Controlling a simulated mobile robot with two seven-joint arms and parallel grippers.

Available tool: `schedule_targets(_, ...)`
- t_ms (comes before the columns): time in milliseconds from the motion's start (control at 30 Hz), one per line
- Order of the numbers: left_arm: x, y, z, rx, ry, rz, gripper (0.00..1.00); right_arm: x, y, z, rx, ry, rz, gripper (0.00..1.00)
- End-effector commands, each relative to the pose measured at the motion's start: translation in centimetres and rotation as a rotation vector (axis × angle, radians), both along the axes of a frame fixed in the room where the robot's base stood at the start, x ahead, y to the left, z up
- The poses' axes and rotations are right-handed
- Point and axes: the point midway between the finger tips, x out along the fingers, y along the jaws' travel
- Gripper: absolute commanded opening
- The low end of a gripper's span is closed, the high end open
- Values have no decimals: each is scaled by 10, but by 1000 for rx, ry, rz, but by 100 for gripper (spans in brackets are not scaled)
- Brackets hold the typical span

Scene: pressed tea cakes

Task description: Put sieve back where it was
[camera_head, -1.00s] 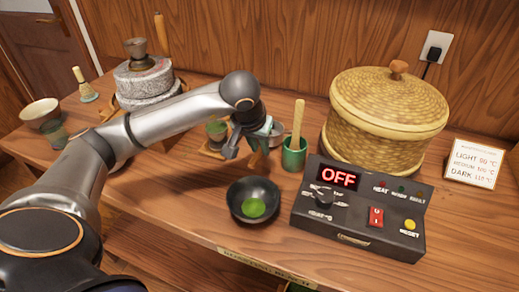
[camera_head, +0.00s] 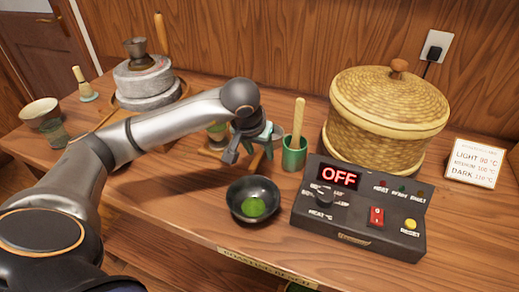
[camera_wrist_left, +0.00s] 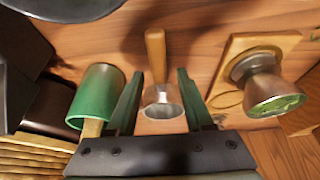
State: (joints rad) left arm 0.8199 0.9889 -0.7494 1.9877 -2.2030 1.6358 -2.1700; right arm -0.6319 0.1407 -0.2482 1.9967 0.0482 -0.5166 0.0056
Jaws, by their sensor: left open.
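The sieve (camera_wrist_left: 162,100), a small metal bowl with a wooden handle, lies between and beyond my left gripper's fingers in the left wrist view. In the head view its handle (camera_head: 256,161) shows below the gripper, and its bowl is partly hidden behind it. My left gripper (camera_head: 248,146) is open, and its green fingers stand apart on either side of the sieve in the left wrist view (camera_wrist_left: 158,95). No finger visibly grips the sieve. My right gripper is not in view.
A green cup (camera_head: 294,154) with a wooden stick stands close right of the gripper. A black bowl (camera_head: 268,190) with green contents is in front. The control box (camera_head: 357,225) reads OFF. A lidded basket (camera_head: 385,115) stands behind. A stone mill (camera_head: 145,82) is at left.

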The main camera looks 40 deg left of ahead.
Motion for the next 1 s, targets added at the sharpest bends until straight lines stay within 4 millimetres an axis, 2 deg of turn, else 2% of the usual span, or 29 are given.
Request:
schedule_targets(167,-1,0,9,0,-1,0,52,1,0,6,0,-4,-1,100)
schedule_targets(500,-27,-6,75,1,-6,-1,52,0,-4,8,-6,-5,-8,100)
schedule_targets(700,-40,-9,104,0,-4,1,52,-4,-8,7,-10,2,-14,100)
schedule_targets(1000,-46,-10,115,0,0,0,52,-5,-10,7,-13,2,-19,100)
